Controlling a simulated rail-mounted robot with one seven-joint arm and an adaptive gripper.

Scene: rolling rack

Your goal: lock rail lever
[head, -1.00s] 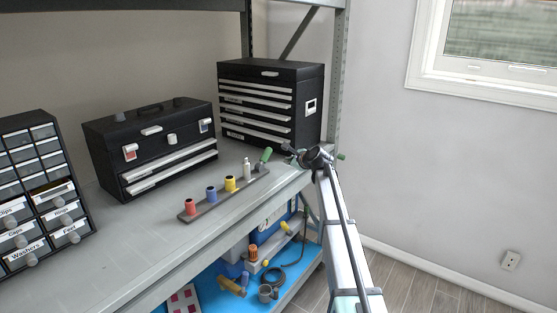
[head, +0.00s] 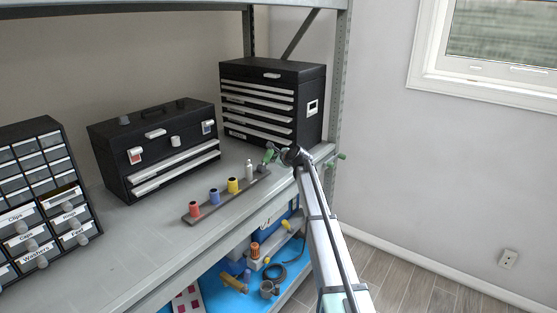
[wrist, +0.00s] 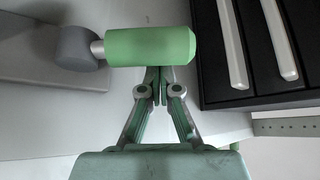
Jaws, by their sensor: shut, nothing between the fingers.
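The rail lever has a green cylindrical handle (head: 269,156) on a round grey pivot at the far right end of the flat grey rail (head: 206,209). In the wrist view the green handle (wrist: 150,46) lies crosswise, with its grey pivot (wrist: 75,47) on the left. My gripper (wrist: 155,82) is shut and empty, its fingertips at the near side of the handle, touching or very close to it. In the head view my gripper (head: 277,152) is just right of the handle and partly overlaps it.
Red (head: 195,209), blue (head: 214,196) and yellow (head: 233,185) spools and a pale bottle (head: 249,169) stand along the rail. A black drawer chest (head: 271,103) stands close behind the lever. A black toolbox (head: 155,150) is left. The front shelf is clear.

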